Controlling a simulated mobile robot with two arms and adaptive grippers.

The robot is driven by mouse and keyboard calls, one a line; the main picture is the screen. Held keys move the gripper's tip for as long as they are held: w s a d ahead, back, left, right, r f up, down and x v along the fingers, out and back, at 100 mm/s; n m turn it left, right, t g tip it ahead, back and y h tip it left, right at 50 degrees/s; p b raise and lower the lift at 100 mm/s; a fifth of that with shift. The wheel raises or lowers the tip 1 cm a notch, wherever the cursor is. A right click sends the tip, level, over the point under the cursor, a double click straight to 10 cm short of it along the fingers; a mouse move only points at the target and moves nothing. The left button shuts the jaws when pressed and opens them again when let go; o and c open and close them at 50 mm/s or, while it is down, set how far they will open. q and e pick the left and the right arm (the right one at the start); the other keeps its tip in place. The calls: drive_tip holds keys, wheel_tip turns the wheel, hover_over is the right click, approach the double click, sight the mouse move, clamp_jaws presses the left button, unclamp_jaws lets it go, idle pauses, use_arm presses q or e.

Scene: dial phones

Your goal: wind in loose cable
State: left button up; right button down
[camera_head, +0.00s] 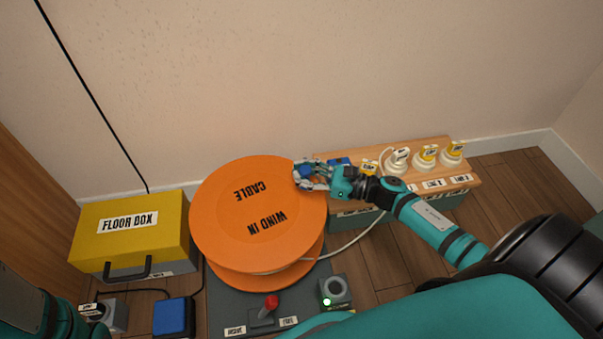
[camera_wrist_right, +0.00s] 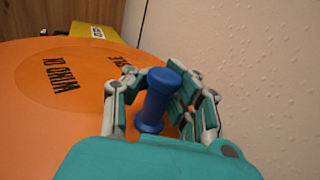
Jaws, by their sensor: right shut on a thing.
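The orange cable reel (camera_head: 215,220), lettered CABLE and WIND IN, stands on a dark base plate. My right gripper (camera_head: 308,174) is at the right rim of its top disc. In the right wrist view, the gripper (camera_wrist_right: 160,105) is shut on a blue spool-shaped crank handle (camera_wrist_right: 158,100). In the head view the fingers mostly hide the handle. A pale loose cable (camera_head: 352,240) runs from under the reel's top disc, curving up right toward the wooden shelf. My left gripper is out of view.
A yellow FLOOR BOX (camera_head: 130,228) stands left of the reel. A wooden shelf (camera_head: 465,183) with several white plugs lies behind my right forearm. A red-knobbed lever (camera_head: 271,302) and a green-lit grey unit (camera_head: 335,291) sit in front. The wall is close behind.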

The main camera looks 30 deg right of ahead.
drive_tip(key=shift+w+d+h, duration=0.25)
drive_tip(key=shift+d+h, duration=0.05)
drive_tip(key=shift+d, duration=0.35)
drive_tip(key=c, duration=1.2)
unclamp_jaws()
drive_tip(key=shift+s+d, duration=0.1)
drive_tip(key=shift+d, duration=0.05)
drive_tip(key=shift+o, duration=0.2)
drive_tip(key=shift+a, duration=0.2)
drive_tip(key=shift+r, duration=0.3)
wheel_tip(320, 180, up, 9)
drive_tip(key=shift+d+r, duration=0.1)
drive_tip(key=shift+r, duration=0.1)
